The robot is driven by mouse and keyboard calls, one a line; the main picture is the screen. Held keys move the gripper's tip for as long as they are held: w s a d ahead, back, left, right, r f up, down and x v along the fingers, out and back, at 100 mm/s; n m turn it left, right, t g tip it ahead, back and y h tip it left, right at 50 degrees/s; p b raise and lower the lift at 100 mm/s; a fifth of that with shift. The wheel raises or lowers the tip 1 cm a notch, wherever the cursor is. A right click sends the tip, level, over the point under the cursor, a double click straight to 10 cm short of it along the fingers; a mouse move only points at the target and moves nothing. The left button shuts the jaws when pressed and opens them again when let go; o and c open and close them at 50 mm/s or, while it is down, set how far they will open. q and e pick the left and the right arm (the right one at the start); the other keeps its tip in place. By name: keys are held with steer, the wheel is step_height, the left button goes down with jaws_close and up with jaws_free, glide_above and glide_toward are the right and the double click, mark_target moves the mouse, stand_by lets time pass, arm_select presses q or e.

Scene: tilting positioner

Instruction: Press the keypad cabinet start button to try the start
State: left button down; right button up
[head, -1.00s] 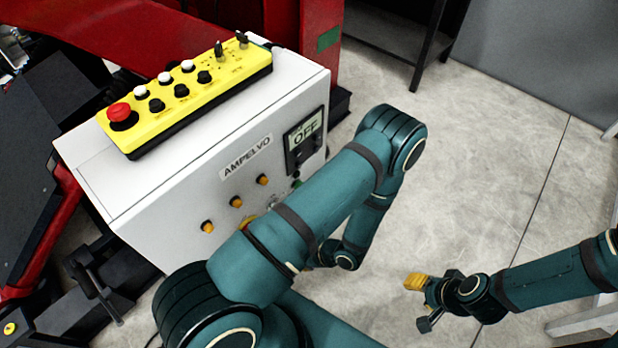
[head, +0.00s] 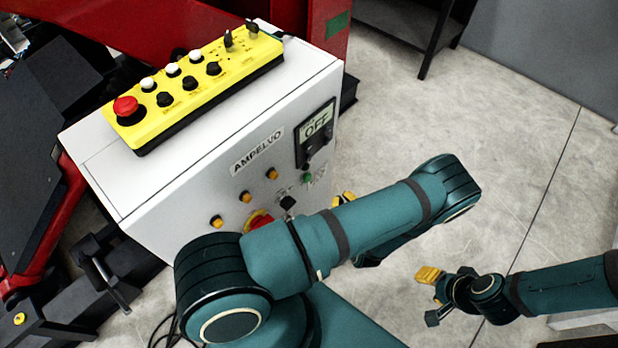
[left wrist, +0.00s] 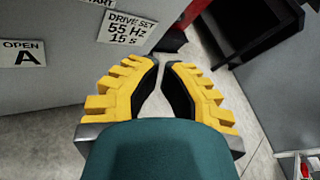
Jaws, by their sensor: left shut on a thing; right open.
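The white AMPELVO cabinet (head: 150,208) stands left of centre in the head view. A label ending in "ART" (left wrist: 100,2) is cut off there. My right gripper (head: 434,292) is open, over the floor.
A yellow control box (head: 190,90) with a red mushroom button (head: 126,106) lies on the cabinet top. Orange buttons, a black knob (head: 288,202) and a red-yellow switch (head: 260,221) are on the front. The wrist view shows a DRIVE SET label (left wrist: 126,32).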

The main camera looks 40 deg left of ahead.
arm_select(q)
steer(key=shift+a, duration=0.1)
steer(key=a, duration=0.8)
steer(key=shift+w+a+p, duration=0.3)
steer(key=shift+a, duration=0.1)
stand_by(1.2)
steer(key=shift+a, duration=0.3)
steer(key=shift+w+a, duration=0.1)
steer(key=shift+a, duration=0.4)
stand_by(0.7)
steer(key=shift+d, duration=0.9)
steer(key=shift+d, duration=0.1)
steer(key=shift+s+d, duration=0.15)
steer(key=shift+d, duration=1.05)
steer(key=shift+s+d, duration=0.15)
steer(key=shift+d, duration=1.05)
